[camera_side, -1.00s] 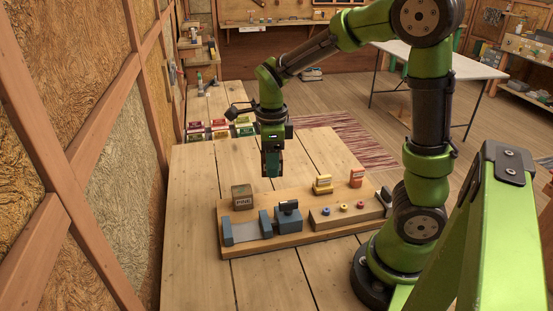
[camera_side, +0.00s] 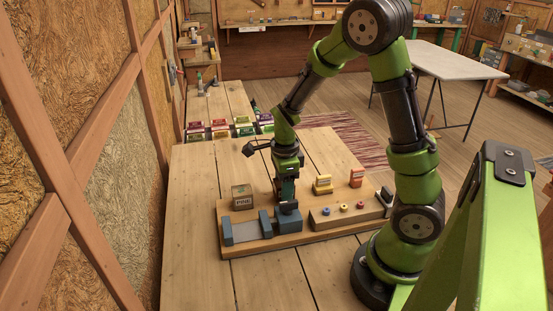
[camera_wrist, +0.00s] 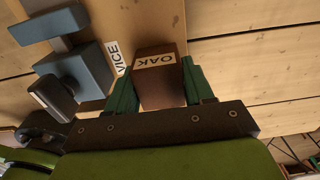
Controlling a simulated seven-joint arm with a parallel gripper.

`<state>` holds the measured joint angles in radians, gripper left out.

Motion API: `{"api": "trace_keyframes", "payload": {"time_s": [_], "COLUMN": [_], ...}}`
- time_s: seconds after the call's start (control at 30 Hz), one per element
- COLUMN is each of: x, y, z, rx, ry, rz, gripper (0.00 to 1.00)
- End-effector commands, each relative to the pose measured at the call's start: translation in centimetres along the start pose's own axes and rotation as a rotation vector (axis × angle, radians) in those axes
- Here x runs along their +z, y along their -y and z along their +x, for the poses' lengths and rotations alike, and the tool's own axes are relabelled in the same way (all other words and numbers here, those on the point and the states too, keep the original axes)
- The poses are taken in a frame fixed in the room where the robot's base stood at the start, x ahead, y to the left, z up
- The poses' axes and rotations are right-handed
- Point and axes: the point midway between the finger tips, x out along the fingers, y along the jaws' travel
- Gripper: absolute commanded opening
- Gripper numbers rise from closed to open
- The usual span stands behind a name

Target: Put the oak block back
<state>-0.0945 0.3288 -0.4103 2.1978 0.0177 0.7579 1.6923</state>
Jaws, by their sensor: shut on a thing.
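The oak block (camera_wrist: 162,92) is a dark brown block with a pale label reading OAK. In the wrist view it sits between the two green fingers of my gripper (camera_wrist: 157,70), which are shut on it. In the side view my gripper (camera_side: 288,206) points down at the back of the blue-grey vice (camera_side: 291,222), and I cannot make out the oak block there. The vice also shows at the left of the wrist view (camera_wrist: 82,70), beside the held block, next to a VICE label (camera_wrist: 115,57). Whether the block touches the board is unclear.
Another wooden block (camera_side: 242,196), its label seemingly PINE, stands at the board's (camera_side: 222,215) back left.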

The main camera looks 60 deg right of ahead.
Motion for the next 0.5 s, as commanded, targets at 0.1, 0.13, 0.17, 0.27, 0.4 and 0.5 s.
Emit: {"api": "trace_keyframes", "payload": {"time_s": [0.1,0.13,0.17,0.27,0.4,0.5], "x": [-0.03,-0.02,-0.01,0.00,-0.01,0.00], "y": [0.04,0.05,0.04,0.04,0.01,0.02], "z": [0.37,0.35,0.34,0.32,0.67,0.60], "rx": [-0.002,-0.002,-0.002,-0.002,0.000,-0.001], "ry": [0.000,0.000,0.001,0.001,0.000,0.000], "rz": [0.000,0.000,0.000,0.000,0.000,0.000], "gripper": [0.21,0.21,0.21,0.21,0.21,0.67]}}
